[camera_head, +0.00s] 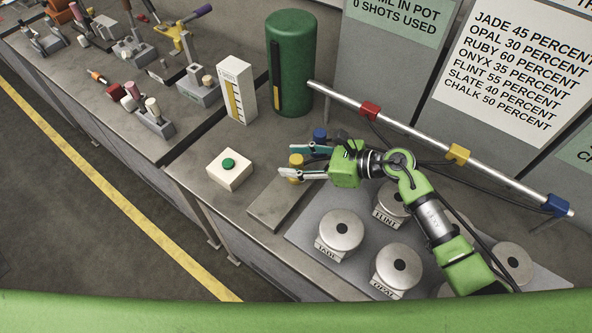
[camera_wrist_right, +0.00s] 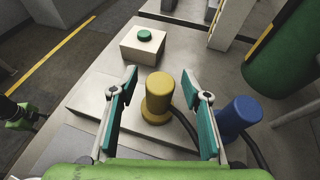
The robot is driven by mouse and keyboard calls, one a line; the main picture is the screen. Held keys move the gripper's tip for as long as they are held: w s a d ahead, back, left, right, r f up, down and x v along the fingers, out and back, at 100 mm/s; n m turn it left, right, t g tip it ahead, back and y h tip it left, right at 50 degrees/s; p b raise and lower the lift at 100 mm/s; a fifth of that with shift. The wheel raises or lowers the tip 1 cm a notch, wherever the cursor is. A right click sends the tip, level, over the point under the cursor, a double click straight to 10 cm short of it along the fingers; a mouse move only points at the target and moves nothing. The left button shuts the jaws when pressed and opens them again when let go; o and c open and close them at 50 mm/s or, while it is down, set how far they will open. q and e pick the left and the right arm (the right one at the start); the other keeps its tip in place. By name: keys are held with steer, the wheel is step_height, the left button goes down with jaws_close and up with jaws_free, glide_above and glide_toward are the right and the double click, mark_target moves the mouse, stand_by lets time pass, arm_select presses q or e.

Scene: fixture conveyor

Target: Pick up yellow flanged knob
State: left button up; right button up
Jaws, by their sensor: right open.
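The yellow flanged knob (camera_wrist_right: 158,93) stands upright on the counter in the right wrist view, a cylinder with a wider base. In the head view the yellow knob (camera_head: 296,161) shows between the fingers of my right gripper (camera_head: 300,162). In the right wrist view my right gripper (camera_wrist_right: 162,105) is open, with one teal finger on each side of the knob and visible gaps to both. Whether the fingertips are level with the knob is hard to tell. My left gripper is not in the head view.
A blue knob (camera_wrist_right: 238,115) stands just outside the right finger in the wrist view. A white box with a green button (camera_head: 230,168) sits to the left. A green cylinder (camera_head: 291,62) stands behind. Labelled pots, such as JADE (camera_head: 340,230), sit in front.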

steer(key=shift+d, duration=0.1)
jaws_close()
steer(key=shift+r, duration=0.1)
